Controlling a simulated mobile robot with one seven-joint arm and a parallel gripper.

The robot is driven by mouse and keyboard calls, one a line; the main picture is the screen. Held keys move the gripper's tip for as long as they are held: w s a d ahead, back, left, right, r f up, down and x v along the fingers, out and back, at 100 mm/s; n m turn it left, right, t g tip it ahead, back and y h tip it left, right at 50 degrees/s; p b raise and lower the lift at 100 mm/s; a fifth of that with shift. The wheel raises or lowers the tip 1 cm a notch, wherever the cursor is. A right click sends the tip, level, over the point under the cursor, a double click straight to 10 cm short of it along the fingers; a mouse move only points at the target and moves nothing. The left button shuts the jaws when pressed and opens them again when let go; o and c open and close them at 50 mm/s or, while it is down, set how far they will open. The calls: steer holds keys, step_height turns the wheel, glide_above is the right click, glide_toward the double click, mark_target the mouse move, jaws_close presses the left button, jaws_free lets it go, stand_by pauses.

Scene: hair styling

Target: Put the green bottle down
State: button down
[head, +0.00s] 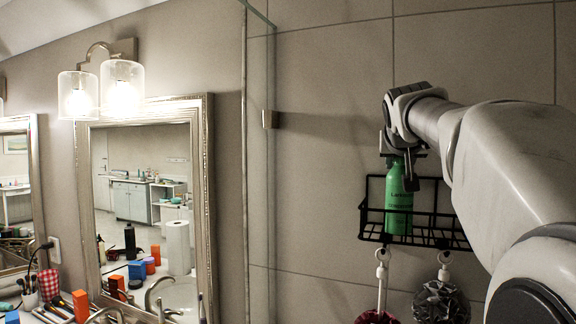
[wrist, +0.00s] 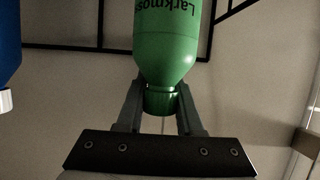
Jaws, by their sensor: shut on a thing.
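The green bottle (head: 398,205) is upright, with its lower part behind the front wires of the black wire basket (head: 440,240) on the tiled wall. I cannot tell whether its base touches the basket floor. My gripper (head: 403,165) is above the bottle, pointing down and shut on its neck. In the wrist view the two fingers of my gripper (wrist: 161,97) close on either side of the neck of the green bottle (wrist: 167,45), which shows dark lettering. The bottle's base is out of that view.
Two bath puffs (head: 441,300) hang on white hooks below the basket. A blue container with a white cap (wrist: 8,60) is at the left edge of the wrist view. A glass panel edge (head: 258,150) stands left of the basket.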

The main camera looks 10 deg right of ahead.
steer(key=shift+f, duration=0.15)
steer(key=c, duration=0.5)
jaws_free()
steer(key=shift+c, duration=0.2)
steer(key=shift+r, duration=0.25)
steer(key=shift+s+a, duration=0.1)
